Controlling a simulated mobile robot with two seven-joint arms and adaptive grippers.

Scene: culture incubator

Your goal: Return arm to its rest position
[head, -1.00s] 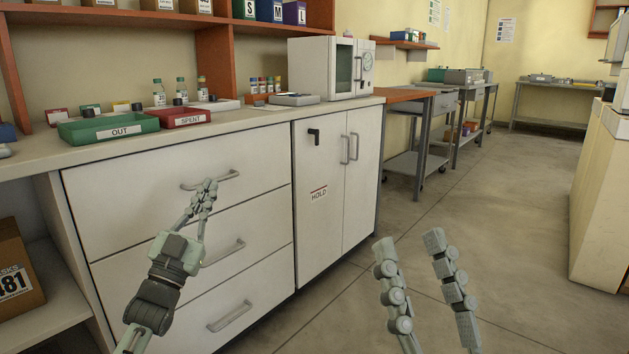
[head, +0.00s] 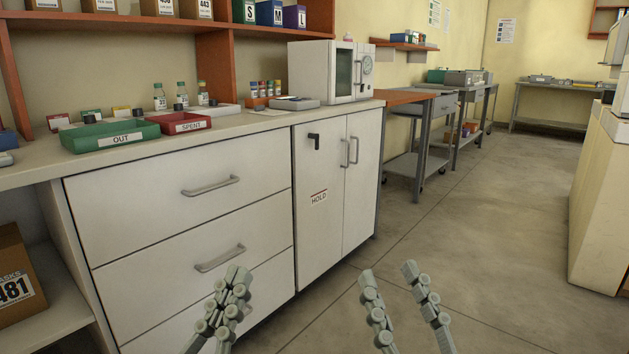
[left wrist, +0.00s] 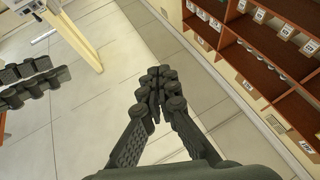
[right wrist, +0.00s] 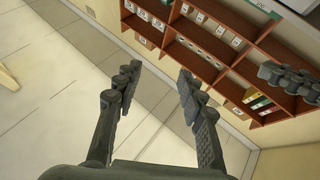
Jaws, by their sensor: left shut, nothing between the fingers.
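My left gripper (head: 235,285) is at the lower middle of the head view, in front of the lower drawers. Its fingers are together with nothing between them; they also show in the left wrist view (left wrist: 155,85). My right gripper (head: 390,275) is to its right, over the floor, with its fingers apart and empty. It also shows open in the right wrist view (right wrist: 155,80). Neither gripper touches the cabinet in what I can see.
The white drawer cabinet (head: 150,200) stands at left, its drawers and doors shut. On its counter are a green OUT tray (head: 110,136), a red SPENT tray (head: 180,123), vials and a white incubator (head: 312,75). The floor (head: 480,220) at right is clear.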

